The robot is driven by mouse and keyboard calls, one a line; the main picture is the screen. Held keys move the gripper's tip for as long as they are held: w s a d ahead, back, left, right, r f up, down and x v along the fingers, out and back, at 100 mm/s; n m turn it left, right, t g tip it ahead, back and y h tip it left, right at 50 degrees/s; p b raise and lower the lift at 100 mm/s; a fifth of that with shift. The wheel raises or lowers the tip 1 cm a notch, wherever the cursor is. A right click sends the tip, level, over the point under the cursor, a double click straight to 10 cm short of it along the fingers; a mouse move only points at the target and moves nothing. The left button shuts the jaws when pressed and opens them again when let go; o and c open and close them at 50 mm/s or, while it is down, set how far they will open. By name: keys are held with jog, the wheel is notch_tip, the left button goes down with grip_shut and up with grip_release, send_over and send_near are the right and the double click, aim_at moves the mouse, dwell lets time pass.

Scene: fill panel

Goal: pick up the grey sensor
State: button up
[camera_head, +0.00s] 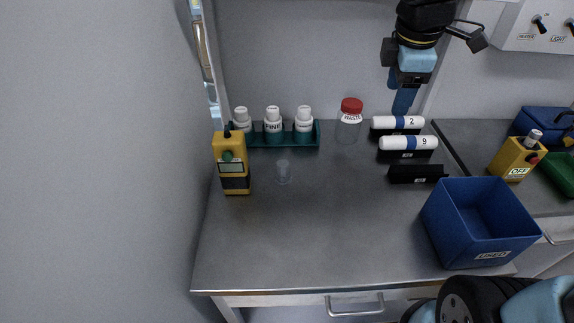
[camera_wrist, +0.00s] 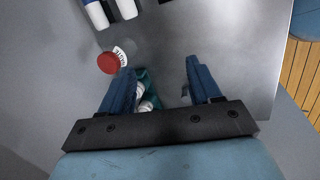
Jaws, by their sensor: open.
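I cannot pick out a clearly grey sensor in either view. Two white cylinders with blue bands, numbered 2 (camera_head: 390,122) and 9 (camera_head: 397,143), lie in black holders at the back right of the bench; cylinders also show at the top of the wrist view (camera_wrist: 97,14). A third black holder (camera_head: 417,174) in front of them is empty. A yellow handheld device (camera_head: 230,165) stands at the left. My gripper (camera_head: 402,98) is in the air above the back right of the bench. Its blue fingers are apart and empty in the wrist view (camera_wrist: 160,78).
A teal rack (camera_head: 317,136) holds white-capped bottles. A red-capped waste bottle (camera_head: 350,111) stands right of it, a small clear cup (camera_head: 283,172) in front. A blue bin (camera_head: 467,236) stands front right. A yellow OFF box (camera_head: 516,159) is farther right. The bench's front middle is clear.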

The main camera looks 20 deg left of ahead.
jog(key=a+f+n+g, duration=0.1)
jog(key=a+f+n, duration=0.3)
jog(key=a+n, duration=0.55)
jog(key=n+g, duration=0.2)
jog(key=n, duration=0.8)
send_over(283, 163)
notch_tip(283, 163, down, 6)
notch_tip(283, 163, down, 13)
jog(key=shift+w+r, duration=0.1)
jog(key=shift+r, duration=0.05)
jog(key=shift+c, duration=0.4)
grip_shut()
